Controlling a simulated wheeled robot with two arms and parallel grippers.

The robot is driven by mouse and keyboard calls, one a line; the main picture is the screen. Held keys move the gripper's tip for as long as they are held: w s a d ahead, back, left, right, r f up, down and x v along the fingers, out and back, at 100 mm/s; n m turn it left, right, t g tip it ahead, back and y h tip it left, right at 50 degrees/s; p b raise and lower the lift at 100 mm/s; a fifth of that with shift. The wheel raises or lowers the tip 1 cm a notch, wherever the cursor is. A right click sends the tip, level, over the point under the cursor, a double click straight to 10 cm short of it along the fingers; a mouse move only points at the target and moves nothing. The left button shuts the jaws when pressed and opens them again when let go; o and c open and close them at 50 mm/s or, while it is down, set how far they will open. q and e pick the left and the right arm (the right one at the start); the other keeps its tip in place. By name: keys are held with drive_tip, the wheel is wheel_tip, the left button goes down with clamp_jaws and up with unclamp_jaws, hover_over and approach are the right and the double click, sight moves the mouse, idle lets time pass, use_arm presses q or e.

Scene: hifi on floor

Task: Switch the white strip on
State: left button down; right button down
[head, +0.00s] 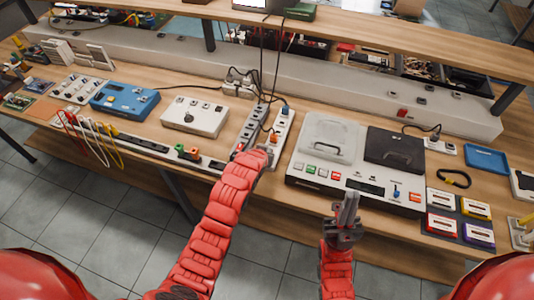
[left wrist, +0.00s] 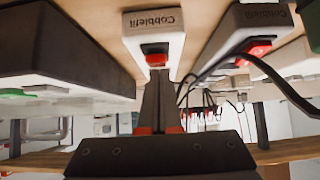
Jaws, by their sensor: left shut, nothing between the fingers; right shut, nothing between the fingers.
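The white strip (head: 283,128) lies on the bench between a grey strip and the tape deck, with plugs in it. In the left wrist view its near end (left wrist: 153,22) carries a red rocker switch (left wrist: 155,54). My left gripper (head: 266,151) is shut and empty at this end, covering the switch in the head view. In the left wrist view its fingertips (left wrist: 160,74) are just below the switch; whether they touch it, I cannot tell. Whether the switch is on, I cannot tell. My right gripper (head: 348,200) is shut and empty in front of the deck.
The grey strip (head: 250,128) lies close left of the white strip; its red switch (left wrist: 256,46) shows in the left wrist view. The tape deck (head: 340,185) stands close on the right. Black cables (head: 262,60) hang over the strips. Cassettes (head: 459,215) lie at the right.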

use_arm(q)
drive_tip(key=shift+s+a+f, duration=0.15)
drive_tip(key=shift+s, duration=0.1)
